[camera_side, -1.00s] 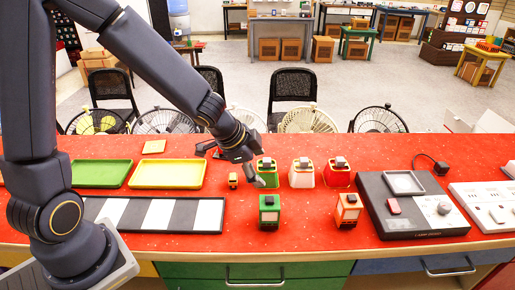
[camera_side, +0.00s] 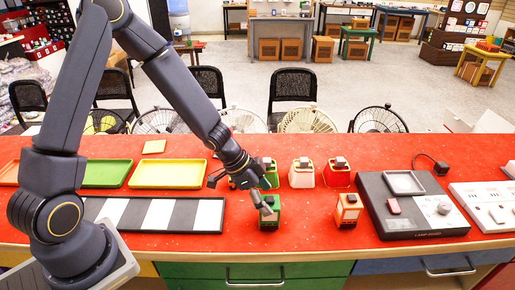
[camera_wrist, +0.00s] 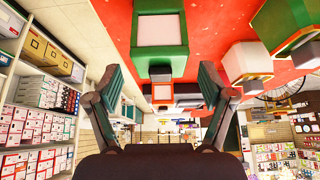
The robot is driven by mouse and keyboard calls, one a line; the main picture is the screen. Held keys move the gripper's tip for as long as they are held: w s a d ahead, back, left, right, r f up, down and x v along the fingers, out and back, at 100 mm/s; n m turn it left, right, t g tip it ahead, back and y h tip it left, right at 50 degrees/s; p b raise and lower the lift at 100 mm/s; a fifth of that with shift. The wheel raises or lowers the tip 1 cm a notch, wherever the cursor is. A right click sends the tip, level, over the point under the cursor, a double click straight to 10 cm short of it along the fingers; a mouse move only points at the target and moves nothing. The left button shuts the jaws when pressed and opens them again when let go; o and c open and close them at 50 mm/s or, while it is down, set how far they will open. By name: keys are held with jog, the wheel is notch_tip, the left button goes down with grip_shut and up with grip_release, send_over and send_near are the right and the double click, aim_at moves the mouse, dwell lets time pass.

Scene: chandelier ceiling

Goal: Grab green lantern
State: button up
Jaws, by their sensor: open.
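A green lantern (camera_side: 269,222) with a dark top stands upright near the front of the red counter. My gripper (camera_side: 241,195) is open above the counter, behind and left of it. One finger overlaps the lantern's top in the side view, and I cannot tell whether it touches. A second green-based lantern (camera_side: 270,178) stands behind, partly hidden by my gripper. In the wrist view, a green lantern with a pale panel (camera_wrist: 160,32) is ahead between the spread fingers of my gripper (camera_wrist: 161,88), with nothing held. Another green one (camera_wrist: 283,28) is at upper right.
White (camera_side: 301,177) and red (camera_side: 337,177) lanterns stand in the back row. An orange lantern (camera_side: 348,210) is to the right in front. A black device (camera_side: 420,222) lies further right. Yellow (camera_side: 168,173) and green (camera_side: 106,173) trays are left.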

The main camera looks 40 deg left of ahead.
jog(key=shift+w+d+f, duration=0.1)
jog(key=shift+d+f, duration=0.2)
jog(key=shift+f, duration=0.2)
jog(key=shift+x, duration=1.95)
jog(key=shift+w+a, duration=0.1)
grip_shut()
